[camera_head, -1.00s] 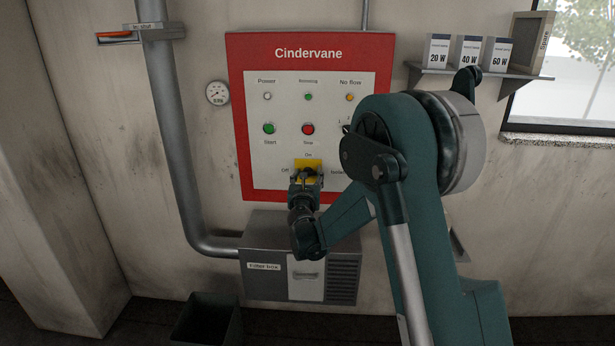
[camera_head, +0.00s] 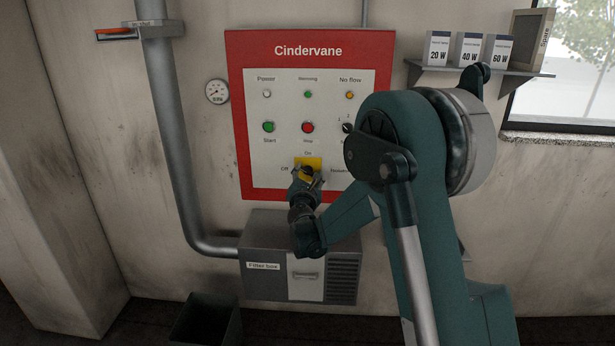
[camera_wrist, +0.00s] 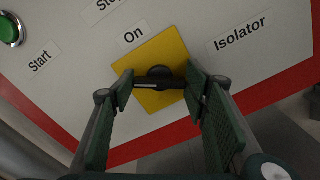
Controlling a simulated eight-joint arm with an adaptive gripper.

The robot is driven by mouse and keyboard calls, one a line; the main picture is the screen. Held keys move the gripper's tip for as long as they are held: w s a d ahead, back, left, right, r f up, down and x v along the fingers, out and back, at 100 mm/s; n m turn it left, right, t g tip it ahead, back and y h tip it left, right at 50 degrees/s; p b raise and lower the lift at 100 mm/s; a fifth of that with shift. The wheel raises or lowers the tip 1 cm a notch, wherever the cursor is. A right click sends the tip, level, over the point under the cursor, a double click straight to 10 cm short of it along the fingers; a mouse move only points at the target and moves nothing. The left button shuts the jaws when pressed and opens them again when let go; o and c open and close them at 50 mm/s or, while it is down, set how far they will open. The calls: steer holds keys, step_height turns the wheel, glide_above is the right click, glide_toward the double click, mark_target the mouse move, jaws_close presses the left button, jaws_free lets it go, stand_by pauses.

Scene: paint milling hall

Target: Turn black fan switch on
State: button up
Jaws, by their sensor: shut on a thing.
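A black handle (camera_wrist: 160,80) sits on a yellow square plate (camera_wrist: 175,45) low on the red-edged Cindervane panel (camera_head: 262,190). In the wrist view it lies crosswise between my fingers, its white-marked end to the left, between the Off side and the On label. The labels Off, On and Isolator surround the plate. My gripper (camera_wrist: 157,88) is shut on this handle; in the head view my gripper (camera_head: 308,178) covers part of it. A small black rotary knob (camera_head: 347,127) is higher right on the panel, partly behind my arm; its label is hidden. No fan label is readable.
A green Start button (camera_head: 268,127) and a red Stop button (camera_head: 307,127) are above the plate. A grey filter box (camera_head: 265,280) is close below. A pipe (camera_head: 172,130) runs down at left. A shelf (camera_head: 480,71) with lamp boxes is at upper right.

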steer(key=m+b, duration=0.1)
steer(key=m, duration=0.4)
steer(key=shift+f+m, duration=0.1)
steer(key=shift+m, duration=0.2)
steer(key=m, duration=0.6)
steer(key=shift+b, duration=0.3)
steer(key=o, duration=0.9)
steer(key=shift+s, duration=6.05)
steer(key=shift+d, duration=0.15)
